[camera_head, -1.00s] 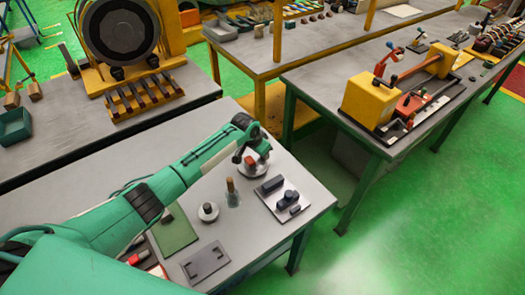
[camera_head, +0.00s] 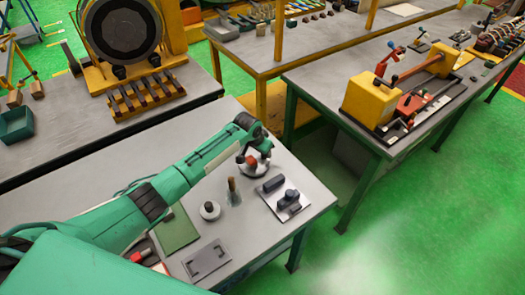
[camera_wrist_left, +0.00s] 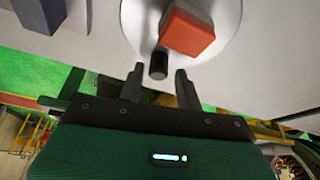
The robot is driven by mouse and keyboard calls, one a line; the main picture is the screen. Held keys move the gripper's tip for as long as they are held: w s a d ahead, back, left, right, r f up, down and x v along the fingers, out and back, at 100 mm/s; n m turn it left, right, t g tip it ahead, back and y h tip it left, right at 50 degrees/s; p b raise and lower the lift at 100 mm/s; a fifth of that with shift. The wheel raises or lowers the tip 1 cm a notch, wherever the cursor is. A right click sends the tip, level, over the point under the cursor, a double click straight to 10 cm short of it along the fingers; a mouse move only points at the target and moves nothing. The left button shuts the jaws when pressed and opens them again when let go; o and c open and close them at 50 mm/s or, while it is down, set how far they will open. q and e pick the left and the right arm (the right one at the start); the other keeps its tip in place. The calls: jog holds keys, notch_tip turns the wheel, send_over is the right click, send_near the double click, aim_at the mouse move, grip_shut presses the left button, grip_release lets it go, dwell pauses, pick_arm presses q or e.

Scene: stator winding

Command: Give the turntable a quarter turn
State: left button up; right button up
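The turntable is a pale round disc (camera_head: 256,170) near the far right corner of the near table. It carries a red block (camera_wrist_left: 188,32) and a short black peg (camera_wrist_left: 158,64), which stand out in the left wrist view. My left gripper (camera_wrist_left: 159,73) is open at the disc's edge. Its two fingers stand on either side of the peg, with a visible gap on each side. In the head view my left gripper (camera_head: 252,155) hides part of the disc and block. My right gripper is not in view.
On the same table stand a small round piece (camera_head: 210,210), a brown-topped post (camera_head: 232,188), a plate with dark blocks (camera_head: 284,198), a green mat (camera_head: 178,230) and a grey plate (camera_head: 207,260). A gap separates this table from the right workbench (camera_head: 330,80).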

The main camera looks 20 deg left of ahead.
pick_arm(q)
jog(key=shift+o, duration=0.4)
jog(key=shift+s+a+r, duration=0.15)
jog(key=shift+s+r, duration=0.05)
jog(key=shift+r, duration=0.25)
jog(key=b+v, duration=0.3)
jog(key=v, duration=0.9)
jog(key=shift+s+r, duration=0.15)
jog(key=shift+r, duration=0.2)
jog(key=shift+f, duration=0.1)
